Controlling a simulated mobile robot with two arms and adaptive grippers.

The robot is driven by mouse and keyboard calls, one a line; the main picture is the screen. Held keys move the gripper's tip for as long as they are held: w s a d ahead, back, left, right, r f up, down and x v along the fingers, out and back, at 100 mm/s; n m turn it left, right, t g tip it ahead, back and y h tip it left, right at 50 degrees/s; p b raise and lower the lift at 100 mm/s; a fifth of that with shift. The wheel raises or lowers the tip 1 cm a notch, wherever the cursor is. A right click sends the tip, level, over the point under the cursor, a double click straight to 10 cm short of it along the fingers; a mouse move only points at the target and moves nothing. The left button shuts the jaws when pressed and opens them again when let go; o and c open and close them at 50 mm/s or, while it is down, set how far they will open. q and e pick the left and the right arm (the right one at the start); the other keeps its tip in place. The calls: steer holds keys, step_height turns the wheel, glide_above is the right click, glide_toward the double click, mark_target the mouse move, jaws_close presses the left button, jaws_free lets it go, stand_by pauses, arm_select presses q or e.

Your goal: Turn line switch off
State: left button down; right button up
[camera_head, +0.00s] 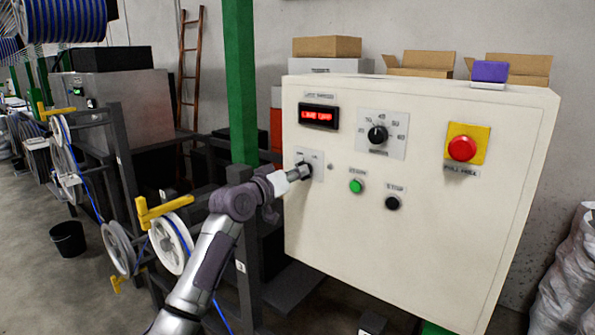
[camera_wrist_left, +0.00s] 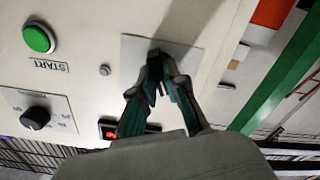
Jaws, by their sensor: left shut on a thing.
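The cream control box (camera_head: 450,240) fills the right half of the head view. Its red display (camera_head: 319,116) appears to read "LINE OFF". Below the display is the grey line switch plate (camera_head: 317,157). My left gripper (camera_head: 305,170) is at this plate and covers most of the switch. In the left wrist view my left gripper (camera_wrist_left: 160,72) is shut on the dark switch knob (camera_wrist_left: 154,54), in front of the grey plate (camera_wrist_left: 130,52). The fingers hide much of the knob, so its exact angle is hard to tell. My right gripper is not in view.
The box also carries a black dial (camera_head: 378,134), a green start button (camera_head: 356,186), a black stop button (camera_head: 392,203) and a red emergency button (camera_head: 462,149). A green post (camera_head: 240,80) and cable reels (camera_head: 171,243) stand left of the box.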

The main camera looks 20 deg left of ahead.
arm_select(q)
steer(key=shift+n, duration=0.4)
steer(key=c, duration=1.2)
jaws_free()
steer(key=v, duration=1.2)
